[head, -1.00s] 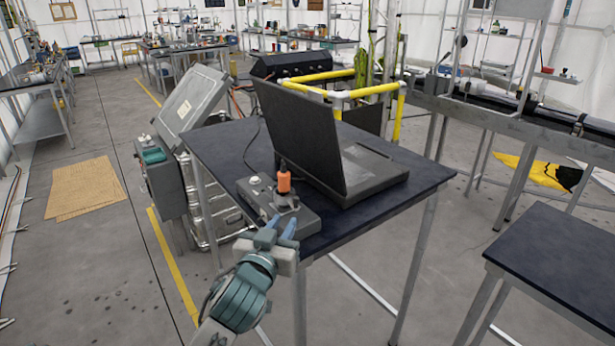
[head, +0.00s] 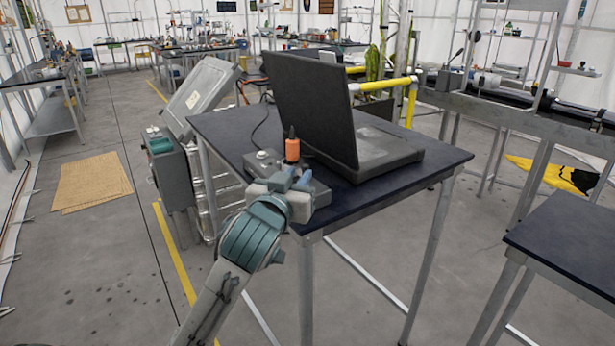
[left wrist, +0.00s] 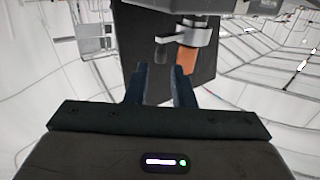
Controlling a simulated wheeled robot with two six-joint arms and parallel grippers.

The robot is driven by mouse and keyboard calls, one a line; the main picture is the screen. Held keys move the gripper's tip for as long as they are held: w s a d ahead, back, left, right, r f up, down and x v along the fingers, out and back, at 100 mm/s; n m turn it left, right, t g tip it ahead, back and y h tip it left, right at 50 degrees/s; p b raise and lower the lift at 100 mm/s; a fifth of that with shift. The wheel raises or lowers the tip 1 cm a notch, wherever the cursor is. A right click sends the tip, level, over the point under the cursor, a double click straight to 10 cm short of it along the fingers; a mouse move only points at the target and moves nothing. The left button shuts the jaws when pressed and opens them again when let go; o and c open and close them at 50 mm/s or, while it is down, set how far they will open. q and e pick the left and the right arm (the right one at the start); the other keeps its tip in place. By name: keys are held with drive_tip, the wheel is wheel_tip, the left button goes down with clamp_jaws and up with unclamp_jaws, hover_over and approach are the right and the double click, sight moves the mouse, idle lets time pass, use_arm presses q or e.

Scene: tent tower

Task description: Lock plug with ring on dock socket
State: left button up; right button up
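The orange plug (head: 292,150) stands upright in the socket on the grey dock (head: 262,163), at the near edge of the dark table. In the left wrist view the scene is upside down: the orange plug (left wrist: 187,60) hangs below a silver ring (left wrist: 197,36) with a side tab, under the dock (left wrist: 165,5). My left gripper (head: 291,180) is in front of the plug, and its hand hides the ring in the head view. Its fingers (left wrist: 159,88) are apart with nothing visible between them. Whether a fingertip touches the tab is unclear. My right gripper is not in view.
A dark open laptop-like case (head: 312,105) stands right behind the dock. The table (head: 430,172) is bare at its right end. A grey box with a teal top (head: 170,165) stands left of the table. Another dark table (head: 570,235) is at the lower right.

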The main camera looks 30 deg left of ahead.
sight(304, 167)
use_arm(q)
drive_tip(key=p+x, duration=0.1)
drive_tip(key=x, duration=0.6)
drive_tip(key=shift+w+a, duration=0.1)
drive_tip(key=shift+w, duration=0.05)
clamp_jaws()
